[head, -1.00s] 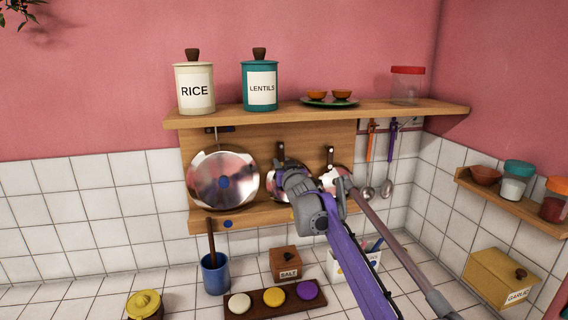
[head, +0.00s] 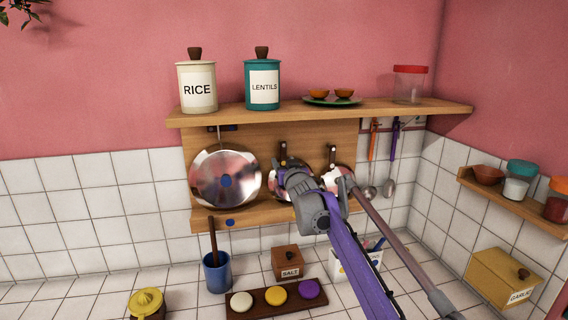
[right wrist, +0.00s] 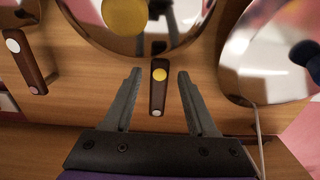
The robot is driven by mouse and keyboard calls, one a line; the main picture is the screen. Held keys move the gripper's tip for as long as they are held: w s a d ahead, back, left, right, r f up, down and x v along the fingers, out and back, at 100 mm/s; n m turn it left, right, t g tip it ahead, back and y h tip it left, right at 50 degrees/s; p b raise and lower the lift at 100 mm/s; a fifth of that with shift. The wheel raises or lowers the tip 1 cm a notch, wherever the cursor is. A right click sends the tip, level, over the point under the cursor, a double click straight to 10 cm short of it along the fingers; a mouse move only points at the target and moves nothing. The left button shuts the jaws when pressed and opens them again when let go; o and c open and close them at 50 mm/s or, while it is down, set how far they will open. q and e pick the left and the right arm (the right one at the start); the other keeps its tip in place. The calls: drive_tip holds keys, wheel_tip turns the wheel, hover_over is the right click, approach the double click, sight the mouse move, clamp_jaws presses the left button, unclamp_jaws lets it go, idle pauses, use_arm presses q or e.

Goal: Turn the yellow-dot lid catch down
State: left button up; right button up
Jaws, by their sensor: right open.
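The yellow-dot lid catch (right wrist: 158,90) is a dark brown bar with a yellow dot at one end and a pale dot at the other. It lies lengthwise at the rim of the lid with the yellow spot (right wrist: 124,15). My right gripper (right wrist: 159,72) is open, with one finger on each side of the catch and a gap on both sides. In the head view my right gripper (head: 281,168) is in front of the middle lid. My left gripper is not in view.
A large lid with a blue spot (head: 207,172) hangs on the left. Another lid (head: 340,178) and its catch (head: 332,155) are close on the right. The upper shelf (head: 290,113) carries canisters. Ladles (head: 389,188) hang to the right.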

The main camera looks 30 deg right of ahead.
drive_tip(key=shift+s+a+f, duration=0.1)
drive_tip(key=shift+s, duration=0.4)
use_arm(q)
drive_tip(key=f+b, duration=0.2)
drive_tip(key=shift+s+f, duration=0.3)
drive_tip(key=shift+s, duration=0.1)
use_arm(e)
drive_tip(key=v, duration=0.9)
drive_tip(key=shift+s, duration=0.4)
